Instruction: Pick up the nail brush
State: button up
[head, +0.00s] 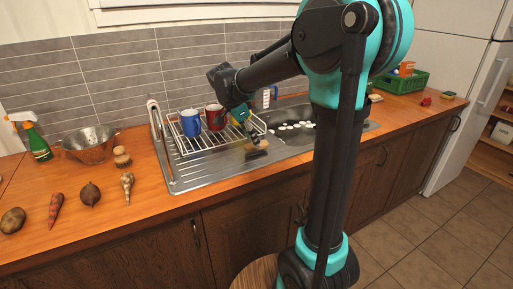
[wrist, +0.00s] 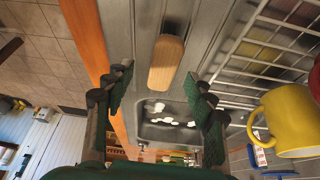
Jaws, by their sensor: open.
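The nail brush, a light wooden block, lies on the steel drainboard in front of the dish rack. It shows in the head view (head: 257,151), with dark bristles, and in the wrist view (wrist: 167,65). My gripper (head: 247,138) is just above it, pointing down. In the wrist view my gripper (wrist: 162,82) is open, with one finger on each side of the brush in the picture. I see a gap between the brush and each finger, and nothing is held. Whether the fingertips are down at the brush's height is hard to tell.
A wire dish rack (head: 200,145) holds a blue mug (head: 190,123), a red mug (head: 214,117) and a yellow mug (wrist: 285,120) close by my gripper. The sink (wrist: 175,132) has white bits in it. Vegetables, a colander (head: 88,145) and a spray bottle (head: 36,142) stand left.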

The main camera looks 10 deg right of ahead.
jog(key=x, duration=0.4)
jog(key=shift+w+f, duration=0.1)
jog(key=shift+w, duration=0.2)
jog(key=c, duration=1.3)
